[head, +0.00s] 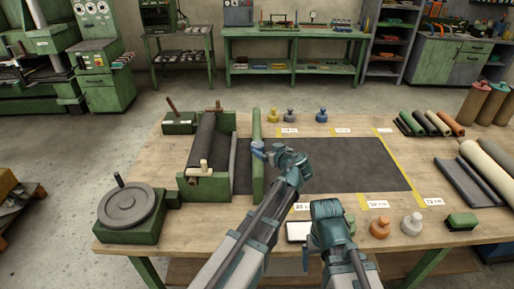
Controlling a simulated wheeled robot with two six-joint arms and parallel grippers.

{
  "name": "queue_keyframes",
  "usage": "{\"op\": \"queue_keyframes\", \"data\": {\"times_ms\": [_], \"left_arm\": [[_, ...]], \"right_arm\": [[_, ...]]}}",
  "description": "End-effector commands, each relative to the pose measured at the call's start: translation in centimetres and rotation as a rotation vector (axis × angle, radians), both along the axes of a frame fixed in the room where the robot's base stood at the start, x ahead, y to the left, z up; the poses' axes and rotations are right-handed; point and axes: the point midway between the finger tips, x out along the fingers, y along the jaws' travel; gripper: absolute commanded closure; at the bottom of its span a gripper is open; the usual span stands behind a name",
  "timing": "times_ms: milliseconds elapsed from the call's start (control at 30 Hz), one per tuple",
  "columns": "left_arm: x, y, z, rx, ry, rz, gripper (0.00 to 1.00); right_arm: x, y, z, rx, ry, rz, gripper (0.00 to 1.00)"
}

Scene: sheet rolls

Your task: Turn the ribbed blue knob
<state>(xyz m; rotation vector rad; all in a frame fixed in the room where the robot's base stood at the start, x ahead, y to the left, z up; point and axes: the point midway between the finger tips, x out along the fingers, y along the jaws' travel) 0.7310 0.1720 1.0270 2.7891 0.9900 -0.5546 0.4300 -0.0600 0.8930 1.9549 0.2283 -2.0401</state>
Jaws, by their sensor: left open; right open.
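The blue knob (257,147) is on the near side of the upright green plate (257,175), at the left end of the dark sheet. It is small here, and its ribs cannot be made out. My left gripper (268,150) is open, with its tips at the knob's right side. I cannot tell whether they touch it or reach around it. My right gripper (325,208) is open and empty above the front of the table, right of my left arm; its fingers are hardly visible.
The wooden table (185,228) carries a green roller machine (205,150) and a grey handwheel (131,207) at left. A dark sheet (350,165) lies flat in the middle. Orange (380,229) and white (412,224) weights stand front right; rolls (488,165) lie at right.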

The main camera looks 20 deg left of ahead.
Motion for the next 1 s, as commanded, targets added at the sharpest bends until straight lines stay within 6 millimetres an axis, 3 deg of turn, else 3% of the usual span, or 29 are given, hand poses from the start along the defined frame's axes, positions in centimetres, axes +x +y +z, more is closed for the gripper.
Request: {"op": "queue_keyframes", "data": {"times_ms": [100,400,933,1000], "left_arm": [[2.2,1.6,-1.5,-0.001,-0.001,0.003,0.07],[5.6,4.4,-3.1,0.000,-0.001,0.000,0.07],[6.5,5.3,-3.5,0.000,-0.001,-0.001,0.07],[6.5,5.3,-3.5,0.000,-0.001,-0.001,0.18]], "right_arm": [[0.0,0.0,-1.4,0.000,0.000,0.000,0.07],[0.0,0.0,-3.1,0.000,0.000,0.000,0.07],[0.0,0.0,-3.5,0.000,0.000,0.000,0.07],[0.0,0.0,-3.5,0.000,0.000,0.000,0.07]]}}
